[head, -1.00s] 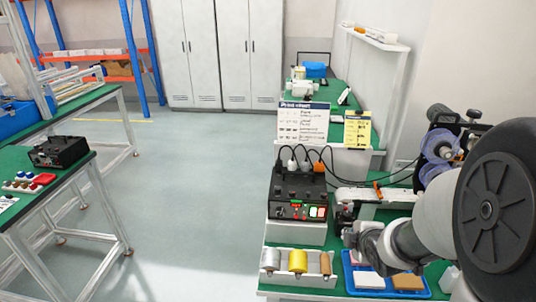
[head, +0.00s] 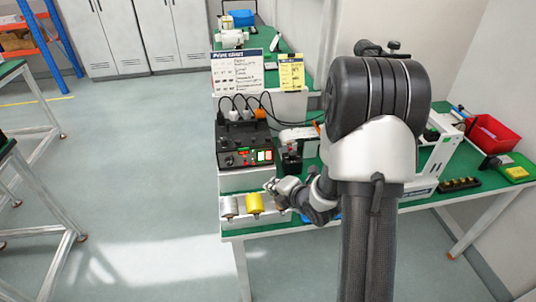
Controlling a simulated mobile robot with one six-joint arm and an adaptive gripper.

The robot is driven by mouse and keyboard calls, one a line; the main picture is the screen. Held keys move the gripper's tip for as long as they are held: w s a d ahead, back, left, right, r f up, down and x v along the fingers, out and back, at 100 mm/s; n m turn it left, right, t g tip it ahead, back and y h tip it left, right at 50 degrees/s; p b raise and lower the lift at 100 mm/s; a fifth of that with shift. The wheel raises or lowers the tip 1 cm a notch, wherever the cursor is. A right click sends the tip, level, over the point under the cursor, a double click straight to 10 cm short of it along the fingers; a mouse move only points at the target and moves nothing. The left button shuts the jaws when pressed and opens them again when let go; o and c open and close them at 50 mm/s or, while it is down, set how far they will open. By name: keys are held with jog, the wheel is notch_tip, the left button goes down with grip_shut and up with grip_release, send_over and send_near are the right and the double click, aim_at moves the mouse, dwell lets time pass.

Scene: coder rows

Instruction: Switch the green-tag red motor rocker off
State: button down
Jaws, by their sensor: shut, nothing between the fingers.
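The black control box (head: 243,138) stands on a white stand on the green bench, left of my arm. Its front panel has a dark knob on the left, a small red display, and lit green-and-white rockers (head: 264,155) at the right. The tags and which rocker is the red motor one are too small to make out, as are the rocker positions. My gripper (head: 271,185) is shut and empty, low in front of the box's right side. It looks apart from the panel and close to the rollers.
A white holder with grey and yellow rollers (head: 255,203) stands at the bench's front left. Cables loop behind the box below the print sheet (head: 236,72) and yellow notice (head: 291,72). A red bin (head: 492,134) stands at the right. My arm hides the bench's middle.

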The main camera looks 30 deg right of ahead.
aim_at(269, 156)
jog(key=shift+w+d+r+p, duration=0.2)
jog(key=shift+w+d+p, duration=0.25)
jog(key=shift+w, duration=0.9)
jog(key=shift+w+d+r+p, duration=0.3)
jog(key=shift+w+p, duration=0.2)
jog(key=shift+w, duration=0.85)
jog(key=shift+w+d+r+p, duration=0.15)
jog(key=shift+w+d+p, duration=0.3)
jog(key=shift+w, duration=0.9)
jog(key=shift+w, duration=0.15)
jog(key=shift+w+r, duration=0.1)
jog(key=shift+w, duration=0.15)
jog(key=shift+w+d+b, duration=0.15)
jog(key=shift+w+b, duration=0.15)
jog(key=shift+s, duration=0.15)
jog(key=shift+s+a+b, duration=0.2)
jog(key=shift+s+b, duration=0.35)
jog(key=shift+b, duration=0.05)
